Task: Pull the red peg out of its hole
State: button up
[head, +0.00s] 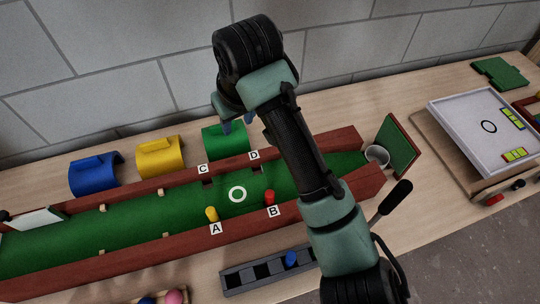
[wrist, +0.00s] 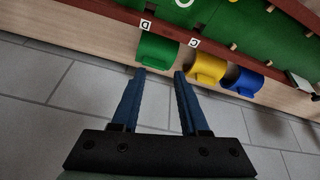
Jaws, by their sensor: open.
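The red peg (head: 269,197) stands in the green-floored trough (head: 130,228), by the label B on the near wooden wall. A yellow peg (head: 211,214) stands to its left by label A. My gripper (head: 237,124) is open and empty in the head view, beyond the trough's far wall, near the green arch-shaped block. In the wrist view my gripper (wrist: 160,74) has its two blue fingers apart, with the green block (wrist: 157,50) just beyond the tips. The red peg does not show in the wrist view.
Blue (head: 95,174) and yellow (head: 160,156) arch blocks stand behind the trough. A dark slotted rack (head: 242,276) with a blue peg lies in front. A cup (head: 377,156) stands at the trough's right end. A white tray (head: 470,135) is far right.

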aim_at(270, 193)
jog(key=s+d+f+g+h+b, duration=0.1)
jog(key=s+d+f+g+h, duration=0.1)
jog(key=s+d+f+g, duration=0.35)
jog(key=shift+t, duration=0.65)
notch_tip(270, 193, down, 15)
jog(key=b, duration=0.4)
jog(key=shift+s+d, duration=0.1)
jog(key=shift+d, duration=0.05)
jog(key=shift+r, duration=0.1)
grip_shut()
jog(key=c, duration=0.5)
grip_release()
grip_shut()
jog(key=shift+r, duration=0.1)
